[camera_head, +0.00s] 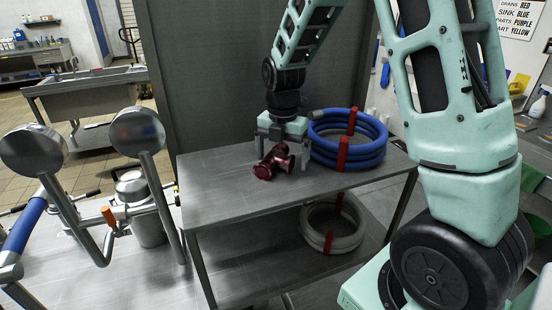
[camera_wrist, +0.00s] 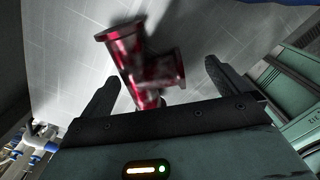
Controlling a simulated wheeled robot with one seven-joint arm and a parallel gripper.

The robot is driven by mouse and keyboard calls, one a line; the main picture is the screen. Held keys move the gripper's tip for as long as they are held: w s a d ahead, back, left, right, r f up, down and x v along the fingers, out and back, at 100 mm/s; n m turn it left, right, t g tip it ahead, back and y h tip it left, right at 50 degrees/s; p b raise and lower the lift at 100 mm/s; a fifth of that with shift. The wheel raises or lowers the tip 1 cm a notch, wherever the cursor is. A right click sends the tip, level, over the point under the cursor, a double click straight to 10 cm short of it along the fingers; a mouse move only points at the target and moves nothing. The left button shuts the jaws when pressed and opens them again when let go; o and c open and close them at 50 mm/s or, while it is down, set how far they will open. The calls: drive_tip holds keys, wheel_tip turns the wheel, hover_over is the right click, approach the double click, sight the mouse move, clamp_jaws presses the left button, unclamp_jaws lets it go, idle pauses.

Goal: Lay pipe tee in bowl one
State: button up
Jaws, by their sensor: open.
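The pipe tee (camera_head: 273,162) is dark shiny red and lies on the grey metal table (camera_head: 215,195), near its middle. My gripper (camera_head: 275,148) is above and just behind it, pointing down at the table. In the wrist view the tee (camera_wrist: 138,62) shows between the two fingers of my gripper (camera_wrist: 160,88), closer to the left finger. The fingers are apart and hold nothing. Part of the tee's lower end is hidden by the gripper body in the wrist view. I cannot make out a bowl marked as bowl one.
A blue hose coil (camera_head: 345,140) with red straps lies right of the gripper on the tabletop. A pale hose coil (camera_head: 333,226) is on the lower shelf. Steel mixer equipment (camera_head: 137,190) stands at left. The tabletop's left part is clear; a dark panel (camera_head: 215,70) stands behind.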

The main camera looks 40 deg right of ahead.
drive_tip(key=shift+c, duration=0.3)
drive_tip(key=shift+r, duration=0.1)
drive_tip(key=c, duration=1.2)
